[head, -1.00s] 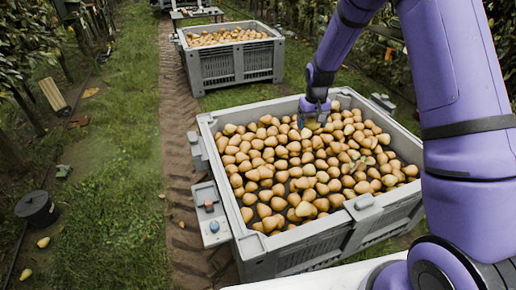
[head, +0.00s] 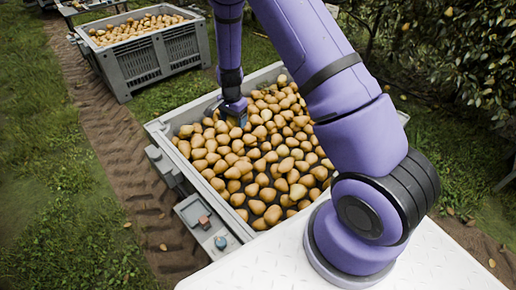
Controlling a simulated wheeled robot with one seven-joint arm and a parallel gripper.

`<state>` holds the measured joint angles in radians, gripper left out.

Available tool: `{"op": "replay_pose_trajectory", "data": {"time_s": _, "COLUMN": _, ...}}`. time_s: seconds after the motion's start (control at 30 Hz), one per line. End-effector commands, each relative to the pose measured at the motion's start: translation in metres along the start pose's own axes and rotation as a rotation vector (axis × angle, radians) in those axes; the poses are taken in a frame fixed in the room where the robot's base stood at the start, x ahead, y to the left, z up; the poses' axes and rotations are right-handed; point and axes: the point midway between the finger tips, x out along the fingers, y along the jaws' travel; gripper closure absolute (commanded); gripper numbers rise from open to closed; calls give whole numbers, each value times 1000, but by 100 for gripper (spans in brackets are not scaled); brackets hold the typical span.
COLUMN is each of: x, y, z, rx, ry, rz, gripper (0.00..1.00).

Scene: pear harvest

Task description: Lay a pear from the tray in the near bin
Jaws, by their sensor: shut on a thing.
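The near bin (head: 156,129) is a large grey crate, full of many brown-yellow pears (head: 262,150) in a loose layer. My gripper (head: 238,116) points down over the far part of this bin, close above the pears. Its fingers look small and dark, and the pear between them is mostly hidden by the gripper and blends with those below. I cannot tell whether it touches the heap. A tray holding pears cannot be made out clearly.
A second grey bin of pears (head: 140,62) stands farther back on the left. A small grey shelf (head: 191,210) with a red and a blue knob sits at the near bin's left side. A dirt track (head: 125,170) and grass lie left; bushes stand right.

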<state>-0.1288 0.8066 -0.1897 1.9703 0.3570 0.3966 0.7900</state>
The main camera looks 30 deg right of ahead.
Motion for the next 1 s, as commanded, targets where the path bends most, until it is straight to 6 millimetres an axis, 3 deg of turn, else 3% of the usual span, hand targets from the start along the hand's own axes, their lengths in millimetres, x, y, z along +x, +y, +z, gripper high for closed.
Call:
{"op": "replay_pose_trajectory", "data": {"time_s": 0.5, "x": 87, "y": 58, "z": -14, "rx": 1284, "ry": 1, "rz": 5, "gripper": 51}}
{"op": "replay_pose_trajectory", "data": {"time_s": 0.7, "x": 113, "y": 85, "z": -20, "rx": 1725, "ry": 0, "rz": 4, "gripper": 51}}
{"op": "replay_pose_trajectory", "data": {"time_s": 0.83, "x": 120, "y": 93, "z": -22, "rx": 1863, "ry": -1, "rz": 1, "gripper": 51}}
{"op": "replay_pose_trajectory", "data": {"time_s": 1.0, "x": 127, "y": 96, "z": -22, "rx": 1916, "ry": -1, "rz": 1, "gripper": 51}}
